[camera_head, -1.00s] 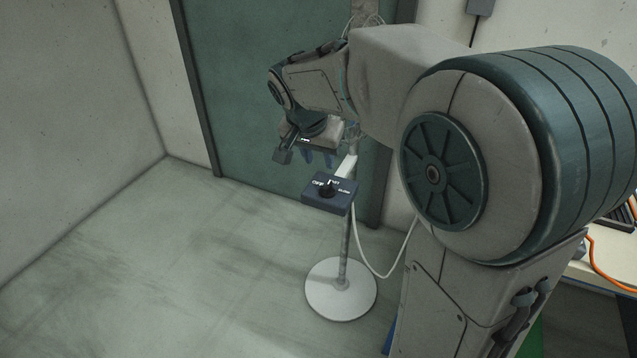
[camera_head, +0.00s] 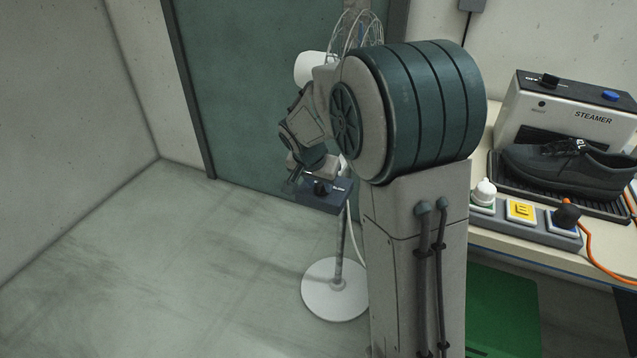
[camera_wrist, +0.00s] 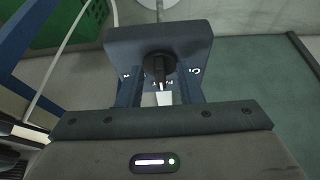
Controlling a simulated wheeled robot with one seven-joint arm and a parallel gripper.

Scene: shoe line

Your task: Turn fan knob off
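The fan's control box (camera_head: 333,200) is dark blue and sits on a thin stand with a round white base (camera_head: 335,290). Its black knob (camera_head: 321,188) is on top; in the wrist view the knob (camera_wrist: 160,66) shows close up, with its narrow grip pointing toward my gripper. White letters beside it are partly hidden. My gripper (camera_wrist: 160,80) is open, with one finger on each side of the knob's near end. I see a gap between fingers and knob; contact cannot be told.
A white part of the fan (camera_head: 311,68) and its wire cage (camera_head: 362,28) are above, partly behind my arm. A bench at right holds a steamer (camera_head: 565,115), a black shoe (camera_head: 570,165) and several buttons. The floor at left is clear. A green door stands behind.

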